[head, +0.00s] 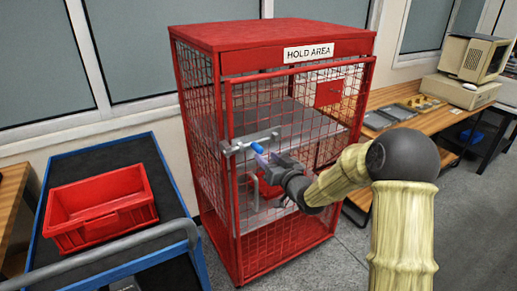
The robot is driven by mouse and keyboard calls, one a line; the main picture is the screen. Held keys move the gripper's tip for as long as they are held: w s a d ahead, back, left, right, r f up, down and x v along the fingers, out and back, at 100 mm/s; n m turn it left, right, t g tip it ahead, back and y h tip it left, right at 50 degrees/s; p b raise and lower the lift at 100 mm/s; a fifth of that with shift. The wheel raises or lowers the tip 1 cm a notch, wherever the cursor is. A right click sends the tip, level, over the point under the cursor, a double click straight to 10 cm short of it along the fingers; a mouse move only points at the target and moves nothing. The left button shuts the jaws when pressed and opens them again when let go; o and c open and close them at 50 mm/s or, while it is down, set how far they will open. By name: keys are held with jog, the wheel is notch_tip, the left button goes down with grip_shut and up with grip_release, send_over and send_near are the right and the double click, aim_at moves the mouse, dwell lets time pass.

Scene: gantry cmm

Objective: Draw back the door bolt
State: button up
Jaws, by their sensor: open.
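The door bolt (250,141) is a grey metal bar lying across the left side of the cage door's front. Its blue handle (257,148) points towards me, just below the bar. The red wire-mesh cage (270,36) carries a white "HOLD AREA" sign (308,53), and its door looks shut. My gripper (264,160) is open at the blue handle, reaching in from the right. I cannot tell whether its fingers are around the handle or touching it. The fingertips are small and partly hidden by the gripper body.
A blue-framed trolley (137,146) with a red bin (100,208) stands to the left, near the cage. A wooden bench (450,116) with trays and an old computer (472,58) stands to the right. Grey floor (320,262) is clear in front of the cage.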

aim_at(261, 152)
jog(key=x, duration=0.6)
jog(key=shift+w+a, duration=0.15)
grip_shut()
